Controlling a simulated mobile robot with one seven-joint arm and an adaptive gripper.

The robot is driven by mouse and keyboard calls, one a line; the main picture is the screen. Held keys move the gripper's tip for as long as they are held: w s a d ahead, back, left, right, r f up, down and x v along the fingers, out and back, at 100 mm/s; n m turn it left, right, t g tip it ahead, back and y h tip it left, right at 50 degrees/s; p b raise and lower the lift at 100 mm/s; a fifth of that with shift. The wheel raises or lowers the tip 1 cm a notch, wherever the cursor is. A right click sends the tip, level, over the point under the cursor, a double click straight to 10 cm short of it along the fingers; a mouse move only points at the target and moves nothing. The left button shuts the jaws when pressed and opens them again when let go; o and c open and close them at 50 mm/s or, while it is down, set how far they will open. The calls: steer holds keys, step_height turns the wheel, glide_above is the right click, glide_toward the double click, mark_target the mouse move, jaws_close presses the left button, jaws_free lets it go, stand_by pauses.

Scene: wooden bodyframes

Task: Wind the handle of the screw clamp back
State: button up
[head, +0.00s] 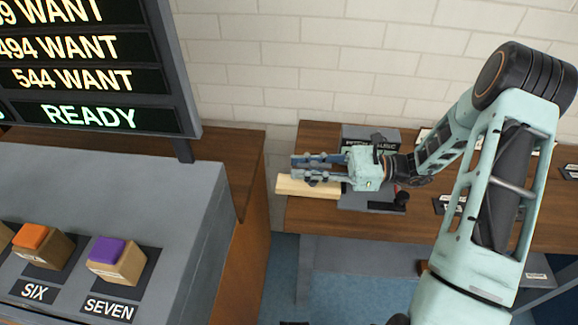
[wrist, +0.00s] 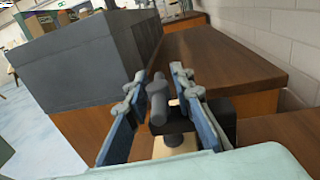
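The screw clamp's dark grey handle and spindle (wrist: 158,98) show in the wrist view between my fingers, with a dark upright part (wrist: 222,120) to the right. My gripper (head: 305,166) is above the bench in the head view, fingers pointing left and apart. In the wrist view my gripper (wrist: 157,76) has a finger on each side of the handle. Whether either finger touches it I cannot tell. A pale wooden piece (head: 303,188) lies under my gripper; it also shows below the clamp (wrist: 176,146). In the head view my gripper hides most of the clamp.
The brown bench (head: 322,137) runs to the right, with a labelled grey block (head: 368,133) behind my gripper and a small red knob (head: 397,188) at its front. A grey console (head: 120,190) with coloured buttons stands left, under a dark display board (head: 90,70). A brick wall is behind.

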steer(key=shift+s+a, duration=0.15)
steer(key=shift+a, duration=1.5)
jaws_close()
